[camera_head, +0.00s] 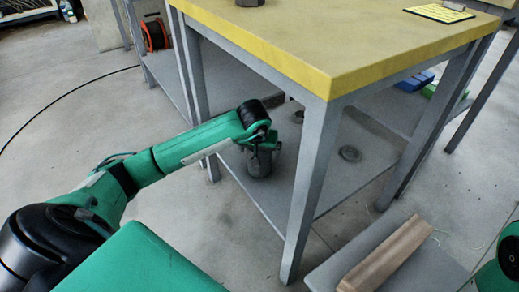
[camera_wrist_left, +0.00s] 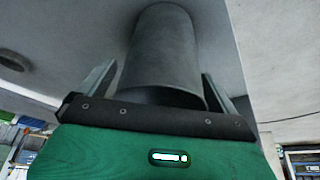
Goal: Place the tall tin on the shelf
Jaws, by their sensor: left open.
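The tall tin (camera_head: 259,164) is a dark grey cylinder standing on the lower grey shelf (camera_head: 325,190) of the yellow-topped table, near its left edge. In the left wrist view the tin (camera_wrist_left: 162,50) fills the middle, its far end against the grey shelf surface. My left gripper (camera_head: 263,143) is at the upper part of the tin. In the wrist view its two open fingers (camera_wrist_left: 160,85) stand one on each side of the tin, with gaps visible. My right gripper is not in view.
A table leg (camera_head: 312,175) stands right of my left gripper, and the yellow tabletop (camera_head: 330,55) overhangs the shelf. A dark round disc (camera_head: 350,153) and another small round item (camera_head: 298,116) lie on the shelf. A wooden block (camera_head: 388,258) lies at lower right.

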